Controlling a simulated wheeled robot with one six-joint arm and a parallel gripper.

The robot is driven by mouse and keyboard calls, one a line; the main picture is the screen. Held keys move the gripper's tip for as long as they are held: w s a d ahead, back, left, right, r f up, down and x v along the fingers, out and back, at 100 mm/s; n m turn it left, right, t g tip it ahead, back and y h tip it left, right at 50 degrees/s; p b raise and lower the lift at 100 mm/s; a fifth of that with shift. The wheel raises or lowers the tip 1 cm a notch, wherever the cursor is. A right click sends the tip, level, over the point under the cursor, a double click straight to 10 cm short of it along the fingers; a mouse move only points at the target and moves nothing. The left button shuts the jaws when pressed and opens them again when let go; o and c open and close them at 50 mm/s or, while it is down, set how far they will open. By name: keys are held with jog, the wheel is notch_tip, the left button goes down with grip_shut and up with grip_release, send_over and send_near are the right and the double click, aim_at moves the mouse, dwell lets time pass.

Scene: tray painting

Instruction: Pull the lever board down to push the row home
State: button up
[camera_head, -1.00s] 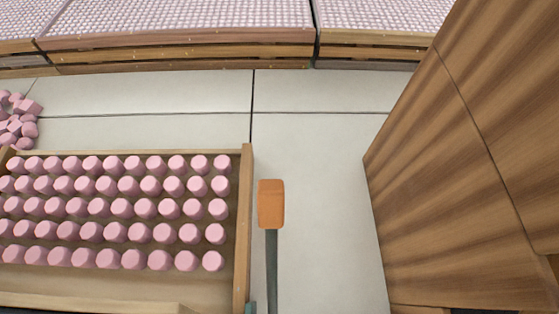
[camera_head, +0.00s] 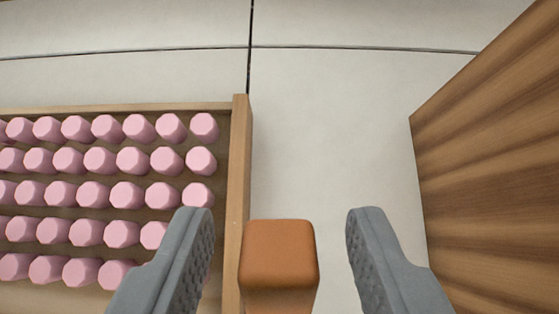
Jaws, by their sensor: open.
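An orange-brown lever handle (camera_head: 279,254) stands at the bottom middle of the view, just right of the tray's side wall. My gripper (camera_head: 280,225) is open, with one grey finger on each side of the handle and visible gaps between. The wooden tray (camera_head: 238,165) lies at the left and holds several rows of pink pieces (camera_head: 127,194). The left finger covers part of the lowest rows. The lever's shaft and the board are hidden or out of view.
A wooden cabinet or block (camera_head: 490,150) with striped grain stands at the right. Pale floor (camera_head: 330,120) with dark seams lies clear between it and the tray, and beyond the tray.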

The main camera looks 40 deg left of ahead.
jog(key=shift+x, duration=1)
grip_shut()
jog(key=shift+d+r, duration=0.1)
